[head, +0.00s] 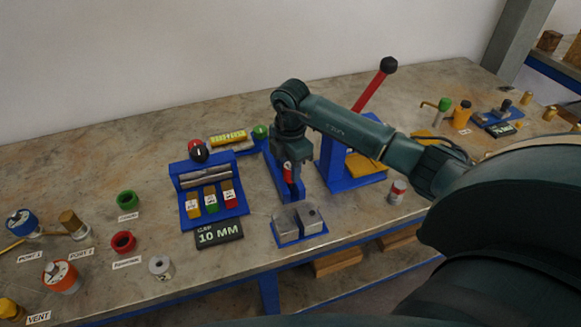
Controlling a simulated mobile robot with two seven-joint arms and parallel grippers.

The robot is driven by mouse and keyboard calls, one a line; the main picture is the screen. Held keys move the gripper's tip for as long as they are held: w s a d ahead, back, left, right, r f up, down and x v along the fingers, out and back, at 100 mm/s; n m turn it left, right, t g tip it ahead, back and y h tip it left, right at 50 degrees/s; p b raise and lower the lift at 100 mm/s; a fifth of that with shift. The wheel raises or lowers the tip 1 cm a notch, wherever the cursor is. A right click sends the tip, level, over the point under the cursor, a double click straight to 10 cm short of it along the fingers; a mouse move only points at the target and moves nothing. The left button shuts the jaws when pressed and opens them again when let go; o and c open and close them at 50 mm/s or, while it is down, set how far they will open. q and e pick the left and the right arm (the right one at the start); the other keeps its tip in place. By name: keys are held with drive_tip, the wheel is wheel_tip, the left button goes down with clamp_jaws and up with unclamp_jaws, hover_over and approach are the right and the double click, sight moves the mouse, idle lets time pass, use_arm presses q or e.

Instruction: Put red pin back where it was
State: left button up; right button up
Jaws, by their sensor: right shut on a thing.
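My right gripper (289,168) points down over the middle of the bench, above and behind the metal block on a blue base (300,221). It is shut on the red pin (288,174), whose red part shows just below the fingers. The pin's lower end is hard to make out against the blue upright piece behind it, and I cannot tell whether it touches anything. The metal block has two light grey halves, one with a dark hole in its top. My left gripper is not in view.
A blue rack (209,190) with yellow, green and red blocks stands left, behind a "10 MM" sign (219,233). A blue press (345,175) with a red lever (370,90) stands right. A red-and-white cylinder (397,191) is near the front edge. Labelled ports and rings fill the left.

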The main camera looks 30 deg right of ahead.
drive_tip(key=shift+f, duration=0.3)
drive_tip(key=shift+f, duration=0.45)
drive_tip(key=o, duration=1)
wheel_tip(320, 180, up, 13)
drive_tip(key=shift+b, duration=0.65)
